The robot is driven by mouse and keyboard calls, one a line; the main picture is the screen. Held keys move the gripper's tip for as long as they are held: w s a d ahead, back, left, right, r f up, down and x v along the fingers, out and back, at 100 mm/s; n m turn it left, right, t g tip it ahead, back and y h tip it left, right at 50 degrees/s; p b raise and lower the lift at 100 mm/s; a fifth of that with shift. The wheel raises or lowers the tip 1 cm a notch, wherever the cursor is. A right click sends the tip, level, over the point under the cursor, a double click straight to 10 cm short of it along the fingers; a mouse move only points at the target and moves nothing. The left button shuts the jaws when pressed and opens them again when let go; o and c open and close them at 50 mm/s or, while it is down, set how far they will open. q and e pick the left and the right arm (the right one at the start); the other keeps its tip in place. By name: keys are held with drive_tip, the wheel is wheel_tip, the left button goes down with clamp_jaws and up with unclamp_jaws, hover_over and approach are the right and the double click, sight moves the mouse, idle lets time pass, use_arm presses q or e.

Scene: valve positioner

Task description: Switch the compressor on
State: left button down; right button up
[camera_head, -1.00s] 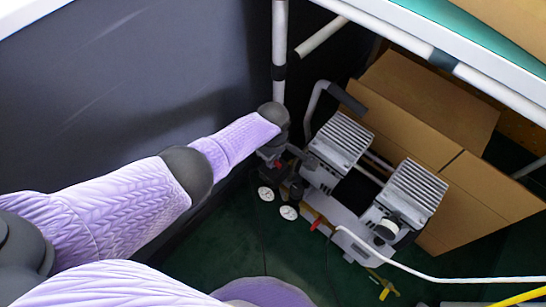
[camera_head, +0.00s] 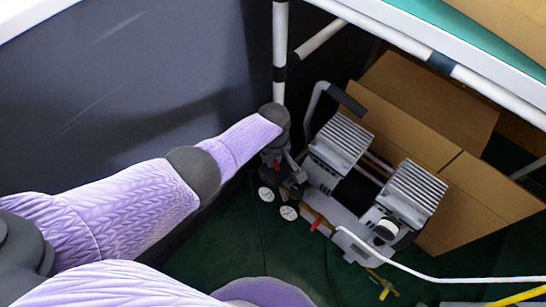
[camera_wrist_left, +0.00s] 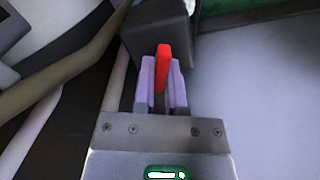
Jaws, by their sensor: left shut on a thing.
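The compressor (camera_head: 345,205) stands on the dark green floor, with two grey finned cylinder heads, a dark carrying handle and two white round gauges (camera_head: 289,213). My left gripper (camera_head: 287,168) is at the compressor's left end, beside a dark box above the gauges. In the left wrist view the lilac fingers (camera_wrist_left: 162,85) are shut around a red switch knob (camera_wrist_left: 162,65) on the dark switch box (camera_wrist_left: 155,35). Its top sticks up between the fingertips. In the head view the arm hides most of the box. My right gripper is not in view.
A brown cardboard box (camera_head: 435,115) stands close behind the compressor. A table with a white edge (camera_head: 455,68) overhangs at the upper right, and its white leg (camera_head: 280,50) rises beside my gripper. A dark panel (camera_head: 130,90) fills the left. A white hose (camera_head: 430,278) runs right.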

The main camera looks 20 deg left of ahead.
use_arm(q)
drive_tip(key=shift+m, duration=0.9)
drive_tip(key=m, duration=0.2)
drive_tip(key=shift+d+m, duration=0.1)
drive_tip(key=shift+m, duration=0.3)
drive_tip(key=m, duration=0.5)
drive_tip(key=shift+d, duration=0.1)
drive_tip(key=m, duration=0.3)
drive_tip(key=shift+d+m, duration=0.1)
drive_tip(key=shift+m, duration=0.4)
drive_tip(key=shift+f, duration=0.1)
drive_tip(key=c, duration=0.7)
unclamp_jaws()
